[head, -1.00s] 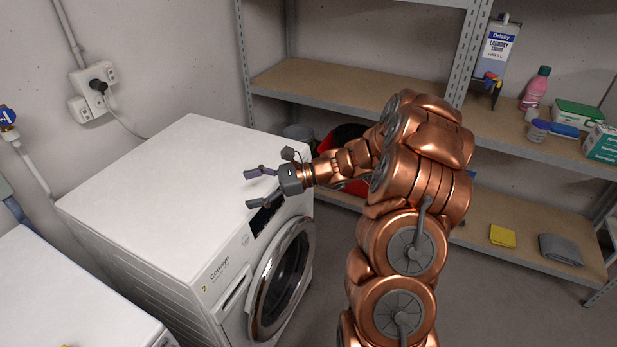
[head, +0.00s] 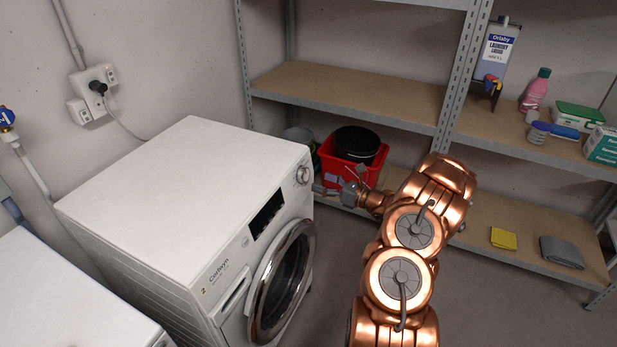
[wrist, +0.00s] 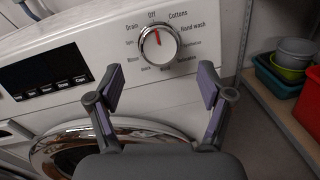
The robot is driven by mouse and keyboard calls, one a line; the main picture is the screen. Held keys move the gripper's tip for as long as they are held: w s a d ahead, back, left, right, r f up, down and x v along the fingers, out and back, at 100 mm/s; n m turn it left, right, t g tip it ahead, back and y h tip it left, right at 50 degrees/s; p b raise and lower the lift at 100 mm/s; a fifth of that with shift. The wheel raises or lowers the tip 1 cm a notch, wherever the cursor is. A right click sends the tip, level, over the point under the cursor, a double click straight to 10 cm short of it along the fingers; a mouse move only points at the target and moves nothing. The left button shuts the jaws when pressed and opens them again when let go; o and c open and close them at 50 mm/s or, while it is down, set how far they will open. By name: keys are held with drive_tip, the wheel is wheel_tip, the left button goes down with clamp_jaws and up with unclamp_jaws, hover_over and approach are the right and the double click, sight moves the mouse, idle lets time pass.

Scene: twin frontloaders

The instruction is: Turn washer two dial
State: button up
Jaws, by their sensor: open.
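The washer (head: 180,190), marked with a 2 and "Corbwyn", stands in the middle left of the head view. Its round dial (head: 303,174) sits at the right end of the front panel. In the wrist view the dial (wrist: 158,46) is white with a chrome ring, and its red mark points up, near "Off". My gripper (head: 325,184) is open and empty in front of the panel, near the dial. In the wrist view its two fingers (wrist: 160,88) stand apart, below and to either side of the dial, not touching it.
The washer's dark display (wrist: 45,80) is left of the dial, and its round door (head: 283,280) is below. A second white appliance (head: 60,300) is at lower left. Shelves (head: 345,95) stand behind, with a red tub (head: 345,168) on the lower shelf. The floor at right is clear.

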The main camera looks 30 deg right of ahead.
sight(306, 177)
drive_tip(key=shift+p+x, duration=0.45)
drive_tip(key=shift+x, duration=2.4)
drive_tip(key=c, duration=1.2)
